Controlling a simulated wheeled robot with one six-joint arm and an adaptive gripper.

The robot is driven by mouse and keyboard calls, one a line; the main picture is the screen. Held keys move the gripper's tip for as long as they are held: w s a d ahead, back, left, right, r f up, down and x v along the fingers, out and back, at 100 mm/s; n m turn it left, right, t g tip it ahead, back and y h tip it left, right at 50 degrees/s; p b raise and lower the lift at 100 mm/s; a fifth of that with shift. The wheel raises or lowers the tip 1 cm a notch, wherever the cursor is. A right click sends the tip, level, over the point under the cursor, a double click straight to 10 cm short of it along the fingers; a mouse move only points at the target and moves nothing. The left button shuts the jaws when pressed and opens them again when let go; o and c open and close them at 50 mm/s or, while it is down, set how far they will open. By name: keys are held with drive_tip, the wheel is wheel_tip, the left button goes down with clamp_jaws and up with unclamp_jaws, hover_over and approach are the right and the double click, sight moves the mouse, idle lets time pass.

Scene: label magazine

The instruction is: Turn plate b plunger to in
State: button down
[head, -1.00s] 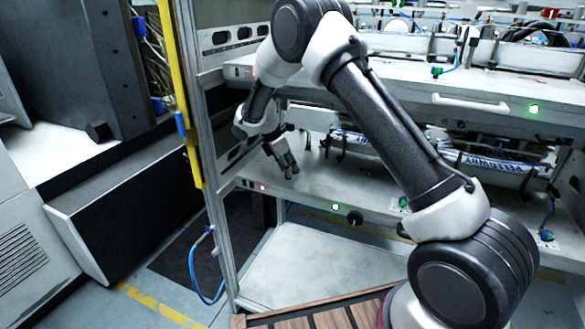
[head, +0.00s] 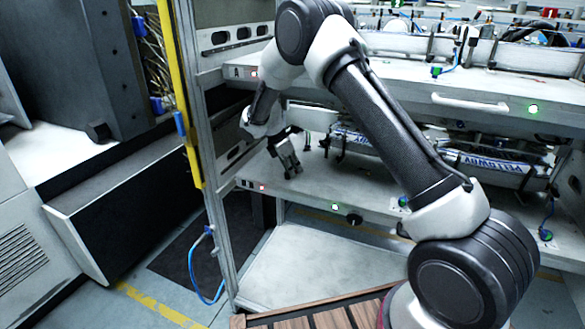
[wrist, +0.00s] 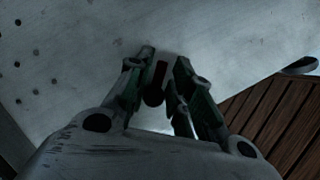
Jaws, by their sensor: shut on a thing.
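The lower plate (head: 320,195) is a pale metal shelf with a front edge, taken as plate b. My gripper (head: 291,170) points down onto its left part, near the front edge. In the wrist view my gripper (wrist: 163,70) has its two fingers close together on either side of a small dark cylindrical knob, taken as the plunger (wrist: 154,95), with a dark reddish part beside it. The fingers are shut on it. In the head view the plunger is hidden by the fingers, and I cannot tell how it is turned.
A metal post with a yellow strip (head: 178,100) stands left of my gripper. Labelled rolls (head: 490,165) lie behind.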

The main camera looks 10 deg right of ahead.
drive_tip(key=m+g, duration=0.1)
drive_tip(key=m, duration=0.3)
drive_tip(key=shift+s+m+g, duration=0.3)
drive_tip(key=shift+s+g, duration=0.05)
drive_tip(key=shift+g, duration=0.05)
drive_tip(key=m, duration=0.1)
drive_tip(key=m+g, duration=0.1)
drive_tip(key=m, duration=0.2)
drive_tip(key=shift+s+a+m+g+y, duration=0.2)
drive_tip(key=shift+s+m+g+y, duration=0.15)
drive_tip(key=shift+m+g+y, duration=0.05)
drive_tip(key=c, duration=1.5)
unclamp_jaws()
